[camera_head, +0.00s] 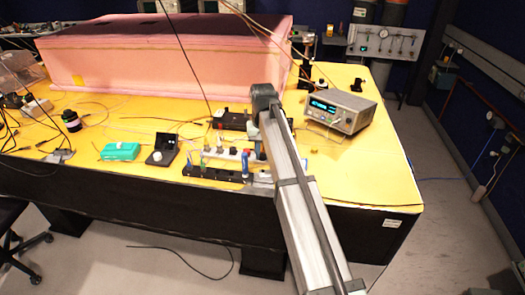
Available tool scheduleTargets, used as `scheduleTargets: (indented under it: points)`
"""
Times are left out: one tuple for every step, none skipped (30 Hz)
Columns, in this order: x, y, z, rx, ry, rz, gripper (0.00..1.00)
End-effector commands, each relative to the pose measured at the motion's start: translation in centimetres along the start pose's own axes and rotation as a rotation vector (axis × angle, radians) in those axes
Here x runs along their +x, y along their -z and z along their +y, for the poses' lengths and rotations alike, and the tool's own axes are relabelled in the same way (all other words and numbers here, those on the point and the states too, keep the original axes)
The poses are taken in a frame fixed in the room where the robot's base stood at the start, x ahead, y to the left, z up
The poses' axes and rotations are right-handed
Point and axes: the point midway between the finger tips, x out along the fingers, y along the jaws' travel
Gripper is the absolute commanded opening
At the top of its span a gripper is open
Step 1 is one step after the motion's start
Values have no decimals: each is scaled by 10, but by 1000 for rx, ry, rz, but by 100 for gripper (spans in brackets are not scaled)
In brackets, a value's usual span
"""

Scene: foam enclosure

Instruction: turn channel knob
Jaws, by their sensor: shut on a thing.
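A grey bench instrument (340,110) with a lit cyan display (321,106) stands on the right part of the yellow table, its front facing the near side. Small controls show on its front panel to the right of the display, but they are too small to tell which is the channel knob. My arm (290,165) reaches up from the bottom edge to a dark joint (264,95), left of the instrument. I cannot make out my gripper's fingers or anything between them; the arm may hide them.
A large pink foam block (165,50) fills the back of the yellow table (385,165). A black tool rack (212,172), a green box (120,151) and a small black unit (162,150) lie left of my arm. Loose cables cross the left side. The table's right front is mostly clear.

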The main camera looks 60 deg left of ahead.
Motion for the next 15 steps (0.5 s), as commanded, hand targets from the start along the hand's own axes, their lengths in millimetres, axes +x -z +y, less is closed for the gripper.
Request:
scheduleTargets:
  points:
    - [0, 0, 0, 1, 0, 0, 0]
    - [0, 0, 0, 1, 0, 0, 0]
    - [0, 0, 0, 1, 0, 0, 0]
    - [0, 0, 0, 1, 0, 0, 0]
    - [0, 0, 0, 1, 0, 0, 0]
    - [0, 0, 0, 1, 0, 0, 0]
    - [0, 0, 0, 0, 0, 0, 25]
    - [0, 0, 0, 0, 0, 0, 28]
    - [0, 0, 0, 0, 0, 0, 31]
    - [0, 0, 0, 0, 0, 0, 34]
    - [0, 0, 0, 0, 0, 0, 37]
    - [0, 0, 0, 0, 0, 0, 41]
    - [0, 0, 0, 0, 0, 0, 44]
    - [0, 0, 0, 0, 0, 0, 47]
    - [0, 0, 0, -1, 0, 0, 49]
